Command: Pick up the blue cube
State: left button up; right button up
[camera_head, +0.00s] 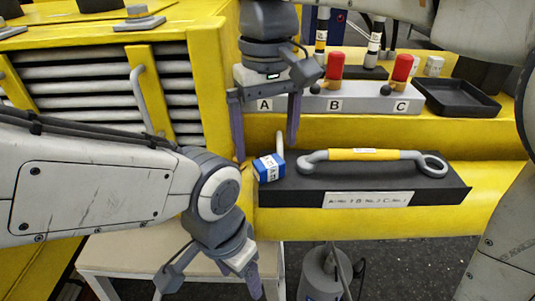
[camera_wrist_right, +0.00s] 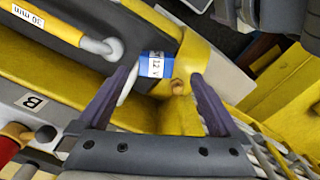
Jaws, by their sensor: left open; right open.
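The blue cube (camera_head: 269,168) has a white label band and sits at the left end of a black tray-like block (camera_head: 400,198). In the right wrist view the blue cube (camera_wrist_right: 157,65) shows "12 V" on its label, ahead of and between the fingertips. My right gripper (camera_head: 266,152) points down, open, with its fingers around the space just above the cube; contact cannot be told. It also shows open in the right wrist view (camera_wrist_right: 163,82). My left gripper (camera_head: 208,288) is open and empty, low in front of the yellow machine, away from the cube.
A grey wrench-like bar with a yellow sleeve (camera_head: 352,155) lies on the black block, right of the cube. Behind are a grey panel marked A, B, C (camera_head: 358,104) with red-topped parts and an empty black tray (camera_head: 457,98). A white table (camera_head: 125,258) stands lower left.

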aim_at(268, 161)
jog(key=f, duration=0.5)
jog(key=shift+w+d+f+p, duration=0.15)
jog(key=shift+w+f+p, duration=0.1)
jog(key=shift+f+p, duration=0.1)
jog(key=c, duration=1.5)
jog(key=shift+o, duration=0.2)
jog(key=shift+r, duration=0.1)
